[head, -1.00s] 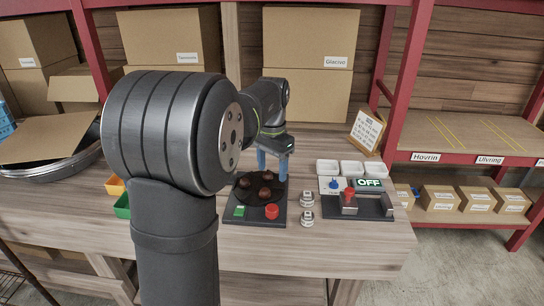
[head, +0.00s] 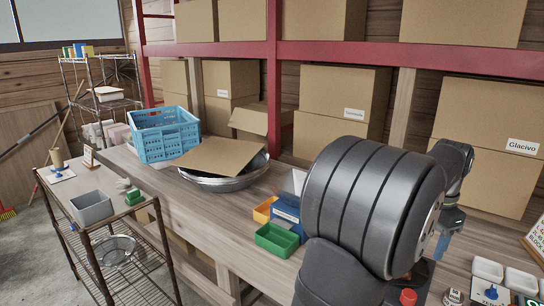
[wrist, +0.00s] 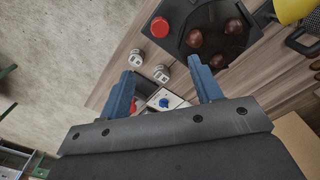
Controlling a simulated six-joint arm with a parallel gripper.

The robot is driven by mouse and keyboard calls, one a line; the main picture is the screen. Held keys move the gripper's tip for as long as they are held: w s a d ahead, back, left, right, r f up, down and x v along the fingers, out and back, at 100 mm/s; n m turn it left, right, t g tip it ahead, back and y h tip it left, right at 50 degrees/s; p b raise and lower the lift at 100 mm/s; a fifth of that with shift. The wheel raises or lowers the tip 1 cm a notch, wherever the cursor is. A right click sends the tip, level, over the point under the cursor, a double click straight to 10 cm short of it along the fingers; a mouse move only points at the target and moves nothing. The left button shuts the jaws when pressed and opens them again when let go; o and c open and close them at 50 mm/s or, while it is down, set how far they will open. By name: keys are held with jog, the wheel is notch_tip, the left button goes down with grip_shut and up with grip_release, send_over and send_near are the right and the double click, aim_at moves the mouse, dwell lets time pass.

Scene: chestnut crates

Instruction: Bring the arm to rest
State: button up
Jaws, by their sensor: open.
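My gripper (wrist: 161,66) shows in the wrist view with its two blue fingers spread apart and nothing between them. It is above the wooden bench, apart from what lies below. A dark plate (wrist: 181,33) with several brown chestnuts (wrist: 193,38) and a red button (wrist: 159,27) lies beyond the fingertips. In the head view my arm stands at the right. Only a blue piece of the gripper (head: 442,245) shows there, and the arm hides most of the plate.
A blue crate (head: 164,131), a round metal pan (head: 229,183) under cardboard, and a green bin (head: 277,240) stand on the bench. A wire cart (head: 125,259) is at the left. Two small light pieces (wrist: 163,74) and a blue knob (wrist: 164,102) lie below my gripper.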

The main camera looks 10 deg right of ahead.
aim_at(410, 293)
notch_tip(410, 293, down, 17)
jog(key=shift+f, duration=0.1)
dwell(0.4)
notch_tip(410, 293, up, 17)
notch_tip(410, 293, down, 17)
jog(key=shift+r, duration=0.1)
jog(key=n, duration=0.3)
jog(key=shift+n, duration=0.4)
jog(key=n, duration=0.8)
jog(key=shift+n, duration=1.8)
